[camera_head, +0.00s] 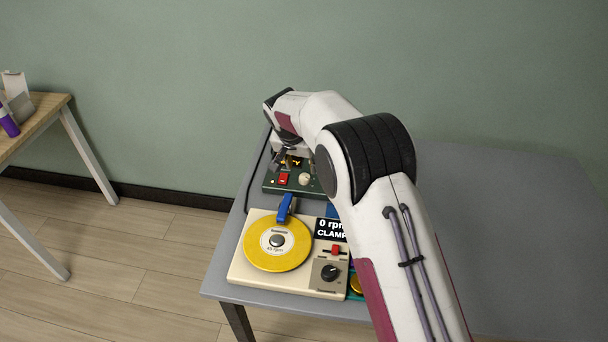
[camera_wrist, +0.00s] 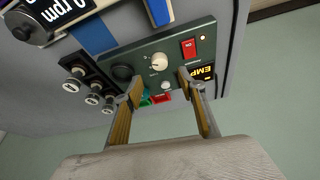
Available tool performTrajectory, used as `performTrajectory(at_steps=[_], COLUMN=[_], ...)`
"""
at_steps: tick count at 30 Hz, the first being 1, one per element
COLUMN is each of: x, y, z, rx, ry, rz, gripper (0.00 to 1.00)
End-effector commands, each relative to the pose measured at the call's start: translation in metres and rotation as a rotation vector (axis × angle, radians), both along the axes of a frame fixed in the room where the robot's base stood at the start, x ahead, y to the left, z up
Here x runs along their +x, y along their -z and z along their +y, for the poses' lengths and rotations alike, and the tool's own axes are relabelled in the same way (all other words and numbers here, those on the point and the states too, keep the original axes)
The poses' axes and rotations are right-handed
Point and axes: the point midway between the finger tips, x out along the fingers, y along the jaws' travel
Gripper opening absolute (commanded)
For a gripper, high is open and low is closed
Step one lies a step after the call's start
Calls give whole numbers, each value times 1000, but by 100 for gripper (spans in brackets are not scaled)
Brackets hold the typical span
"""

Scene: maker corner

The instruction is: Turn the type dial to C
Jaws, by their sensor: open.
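A dark green panel device (camera_head: 270,184) stands at the back of the grey table, partly hidden by my arm. It also shows in the wrist view (camera_wrist: 140,52), with a pale round dial (camera_wrist: 159,62), a red switch (camera_wrist: 188,47) and a display reading "EMP", cut off by a finger. The pale dial shows in the head view (camera_head: 304,179) too. Its letter marks are too small to read. My gripper (camera_wrist: 158,88) is open and empty, its fingers spread at the panel's display side, apart from the dial. In the head view my gripper (camera_head: 284,156) is over the panel's back part.
In front stands a cream device (camera_head: 240,272) with a yellow disc (camera_head: 263,258), a black knob (camera_head: 330,272) and a "0 rpm" display. A dark rack with several capped pieces (camera_wrist: 92,100) is beside the panel. The table's right side (camera_head: 510,230) looks clear.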

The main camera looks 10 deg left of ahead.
Motion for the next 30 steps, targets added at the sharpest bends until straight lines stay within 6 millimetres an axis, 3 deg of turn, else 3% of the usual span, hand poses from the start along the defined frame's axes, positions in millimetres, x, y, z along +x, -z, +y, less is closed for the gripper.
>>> performTrajectory(at_steps=[11,30], x=[6,28], y=[15,68], z=[-1,-3], rx=[-1,0], ry=[2,0], rz=[1,-1], gripper=[40,40])
